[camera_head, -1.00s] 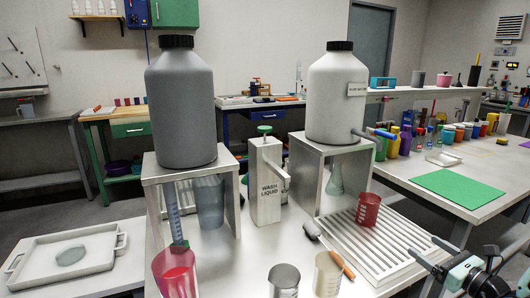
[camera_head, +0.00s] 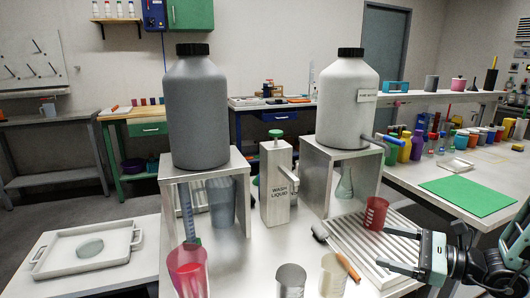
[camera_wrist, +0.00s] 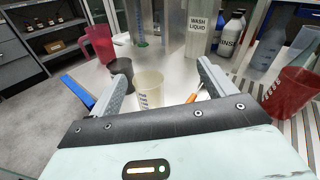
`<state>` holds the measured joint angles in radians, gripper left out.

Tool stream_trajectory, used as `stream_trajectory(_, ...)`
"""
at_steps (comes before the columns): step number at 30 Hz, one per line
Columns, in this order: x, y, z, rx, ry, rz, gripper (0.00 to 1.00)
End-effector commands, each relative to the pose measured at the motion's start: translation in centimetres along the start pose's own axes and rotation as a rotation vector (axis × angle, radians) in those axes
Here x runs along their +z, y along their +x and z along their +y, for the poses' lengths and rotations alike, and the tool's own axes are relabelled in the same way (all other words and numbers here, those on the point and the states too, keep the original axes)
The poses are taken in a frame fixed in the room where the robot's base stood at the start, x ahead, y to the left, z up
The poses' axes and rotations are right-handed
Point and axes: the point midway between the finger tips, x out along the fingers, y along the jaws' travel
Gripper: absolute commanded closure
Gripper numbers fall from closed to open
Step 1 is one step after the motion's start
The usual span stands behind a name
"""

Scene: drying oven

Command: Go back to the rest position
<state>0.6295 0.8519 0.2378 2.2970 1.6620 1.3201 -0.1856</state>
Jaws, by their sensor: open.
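My gripper (camera_head: 382,250) is at the right of the head view, over the ribbed drain rack (camera_head: 345,240). Its two fingers are apart and point left, with nothing between them. The wrist view shows the open fingers (camera_wrist: 165,68) too. A cream beaker (camera_head: 333,275) stands on the bench to the left of the gripper, and a grey cup (camera_head: 290,281) is beside it. A dark red beaker (camera_head: 375,213) stands on the rack behind the gripper; it is at the right of the wrist view (camera_wrist: 290,97).
A brush with an orange handle (camera_head: 347,265) lies by the rack edge. A pink-red beaker (camera_head: 187,272), the wash liquid dispenser (camera_head: 277,190) and two large bottles (camera_head: 197,115) on metal stands occupy the bench. A green mat (camera_head: 468,195) lies on the right bench.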

Motion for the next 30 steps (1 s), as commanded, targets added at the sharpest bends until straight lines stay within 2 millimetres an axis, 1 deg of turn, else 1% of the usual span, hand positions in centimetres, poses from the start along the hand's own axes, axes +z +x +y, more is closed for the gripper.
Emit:
stream_trajectory(1,2.3,1.6,2.1,0.114,-0.049,0.005,0.18)
stream_trajectory(2,3.4,2.4,3.7,0.190,-0.081,0.011,0.18)
stream_trajectory(3,5.0,3.3,6.0,0.299,-0.131,0.020,0.18)
stream_trajectory(5,7.2,4.3,9.8,0.478,-0.219,0.039,0.18)
stream_trajectory(6,8.5,4.5,12.4,0.602,-0.289,0.053,0.18)
stream_trajectory(8,10.4,4.4,16.4,0.799,-0.415,0.077,0.18)
stream_trajectory(9,11.4,4.0,18.7,0.925,-0.506,0.094,0.18)
stream_trajectory(11,12.6,2.9,21.7,1.104,-0.655,0.117,0.18)
stream_trajectory(12,13.3,2.1,23.3,1.216,-0.764,0.131,0.18)
stream_trajectory(13,13.8,1.4,24.3,1.296,-0.848,0.141,0.18)
stream_trajectory(14,14.2,0.8,25.1,1.373,-0.938,0.149,0.18)
stream_trajectory(15,14.8,0.0,25.9,1.467,-1.063,0.158,0.18)
stream_trajectory(16,15.2,-0.6,26.4,1.531,-1.156,0.163,0.18)
stream_trajectory(18,16.2,-1.5,27.0,1.654,-1.376,0.166,0.18)
stream_trajectory(21,17.6,-2.1,27.1,1.767,-1.656,0.159,0.18)
stream_trajectory(22,18.0,-2.2,27.1,1.790,-1.726,0.154,0.18)
stream_trajectory(25,19.1,-2.2,27.0,1.833,-1.907,0.137,0.18)
stream_trajectory(27,19.4,-2.1,27.0,1.847,-1.978,0.130,0.18)
stream_trajectory(30,19.6,-2.1,27.0,1.853,-2.018,0.126,0.18)
